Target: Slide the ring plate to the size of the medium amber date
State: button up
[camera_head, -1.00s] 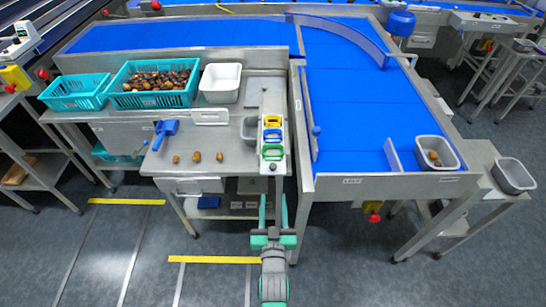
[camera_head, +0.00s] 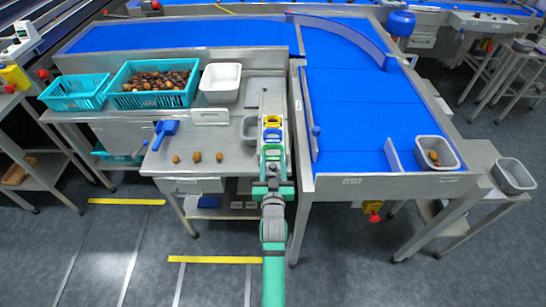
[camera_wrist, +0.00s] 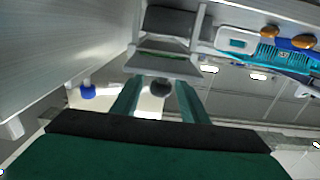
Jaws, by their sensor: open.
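The ring plate (camera_head: 271,146) is a narrow strip with yellow, blue and green rings, lying front to back at the right edge of the steel bench. Small brown dates (camera_head: 197,157) lie in a row of three to its left; I cannot tell their sizes apart surely. My gripper (camera_head: 272,168) is at the strip's front end and hides part of it. In the wrist view, a dark round knob (camera_wrist: 160,87) shows between the two open fingers (camera_wrist: 158,100). I cannot tell whether they touch it.
A blue scoop (camera_head: 166,131) lies left on the bench. Behind are a teal basket of dates (camera_head: 150,101), an empty teal basket (camera_head: 75,105) and a white tub (camera_head: 220,97). A grey bin (camera_head: 250,137) stands beside the strip. The blue conveyor (camera_head: 350,125) lies to the right.

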aim_at(273, 145)
jog(key=shift+w, duration=1.1)
jog(key=shift+c, duration=0.6)
grip_shut()
jog(key=shift+w+f, duration=0.1)
jog(key=shift+w, duration=4.15)
jog(key=shift+o, duration=0.6)
grip_release()
jog(key=s, duration=1.1)
